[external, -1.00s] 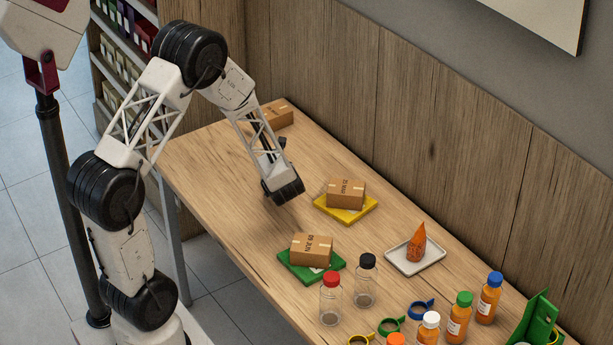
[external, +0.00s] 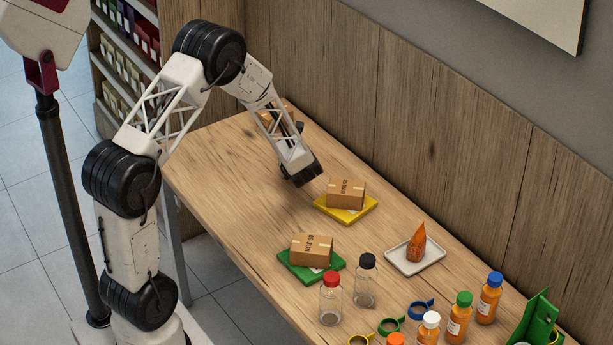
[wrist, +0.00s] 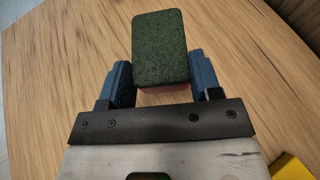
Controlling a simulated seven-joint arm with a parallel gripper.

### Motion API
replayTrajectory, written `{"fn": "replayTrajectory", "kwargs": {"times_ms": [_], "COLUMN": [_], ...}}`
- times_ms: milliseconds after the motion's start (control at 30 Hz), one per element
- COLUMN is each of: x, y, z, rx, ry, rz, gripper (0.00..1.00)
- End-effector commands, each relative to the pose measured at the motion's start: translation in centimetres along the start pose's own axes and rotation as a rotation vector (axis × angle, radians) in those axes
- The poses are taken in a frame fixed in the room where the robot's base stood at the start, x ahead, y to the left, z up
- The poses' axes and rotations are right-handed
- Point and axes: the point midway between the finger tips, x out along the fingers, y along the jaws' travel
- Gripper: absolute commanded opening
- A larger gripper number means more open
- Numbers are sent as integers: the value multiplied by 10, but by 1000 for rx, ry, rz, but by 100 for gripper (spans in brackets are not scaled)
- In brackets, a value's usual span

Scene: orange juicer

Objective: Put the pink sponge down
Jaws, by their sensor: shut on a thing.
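The pink sponge (wrist: 160,50) shows in the wrist view with its dark green scouring face toward the camera and a thin strip of pink at its lower edge. It sits between the two blue fingers of my gripper (wrist: 161,80), which is shut on it. In the external view my gripper (external: 303,178) is over the far left part of the wooden table (external: 225,190), left of the yellow pad. The sponge cannot be made out there. Whether it touches the table I cannot tell.
A carton (external: 346,193) rests on a yellow pad (external: 345,213), close right of my gripper. Another carton (external: 312,249) rests on a green pad (external: 296,270). A third box stands behind my arm. A tray (external: 403,268), bottles and rings occupy the right. The left table is bare.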

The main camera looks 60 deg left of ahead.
Motion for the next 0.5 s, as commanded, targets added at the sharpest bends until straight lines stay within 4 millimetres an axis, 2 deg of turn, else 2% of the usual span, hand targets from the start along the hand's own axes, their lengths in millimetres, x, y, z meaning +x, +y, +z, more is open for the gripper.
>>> {"fn": "replayTrajectory", "kwargs": {"times_ms": [300,500], "x": [32,41], "y": [-29,-37], "z": [9,11], "rx": [0,1], "ry": [0,0], "rz": [0,-1], "gripper": [37,37]}}
